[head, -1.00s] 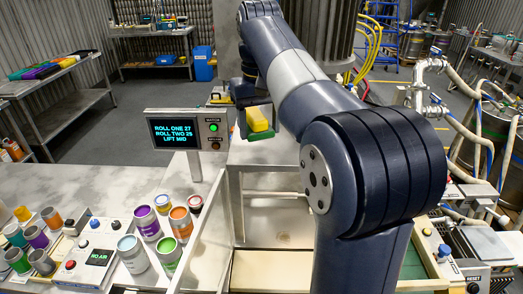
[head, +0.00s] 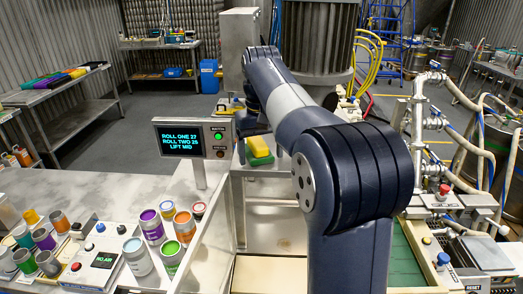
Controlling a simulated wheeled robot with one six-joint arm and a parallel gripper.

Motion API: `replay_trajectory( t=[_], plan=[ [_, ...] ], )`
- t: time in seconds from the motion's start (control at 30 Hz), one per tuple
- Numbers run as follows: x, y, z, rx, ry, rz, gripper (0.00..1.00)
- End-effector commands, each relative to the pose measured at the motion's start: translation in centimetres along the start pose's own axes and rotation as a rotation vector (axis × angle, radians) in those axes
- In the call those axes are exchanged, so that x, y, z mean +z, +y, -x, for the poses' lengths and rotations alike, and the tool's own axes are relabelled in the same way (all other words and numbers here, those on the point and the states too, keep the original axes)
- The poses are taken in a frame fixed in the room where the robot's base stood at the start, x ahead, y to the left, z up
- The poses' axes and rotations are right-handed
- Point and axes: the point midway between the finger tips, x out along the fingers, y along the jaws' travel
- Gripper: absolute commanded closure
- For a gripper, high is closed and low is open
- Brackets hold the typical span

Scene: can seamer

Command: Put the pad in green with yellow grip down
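The green pad with its yellow grip (head: 259,147) shows in the head view left of my arm, just above the back edge of the metal basin. The yellow part is on top and the green part below it. My gripper (head: 260,141) is at the pad, at the far end of my arm, with dark parts beside the yellow grip. It appears shut on the grip, though its fingers are mostly hidden. I cannot tell whether the pad's underside touches a surface.
A display (head: 180,139) on a post stands left of the pad. Several paint cans (head: 152,227) and a control box (head: 95,266) stand on the left counter. A metal basin (head: 274,234) lies in front of the pad. A green surface (head: 402,262) is right of my arm.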

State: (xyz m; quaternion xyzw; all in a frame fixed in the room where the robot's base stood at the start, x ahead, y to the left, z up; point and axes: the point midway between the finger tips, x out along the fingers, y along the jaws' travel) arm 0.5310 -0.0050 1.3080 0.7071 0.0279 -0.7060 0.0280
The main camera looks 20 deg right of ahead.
Motion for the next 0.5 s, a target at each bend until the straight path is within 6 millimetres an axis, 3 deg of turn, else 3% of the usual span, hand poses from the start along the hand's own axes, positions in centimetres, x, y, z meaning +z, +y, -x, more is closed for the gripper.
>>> replay_trajectory(
  t=[0.33, 0.5],
  plan=[
    [0.0, 0.0, 0.3, 0.0, 0.0, 0.0, 0.2],
    [-0.1, 0.0, 2.0, 0.0, 0.003, 0.0, 0.2]
  ],
)
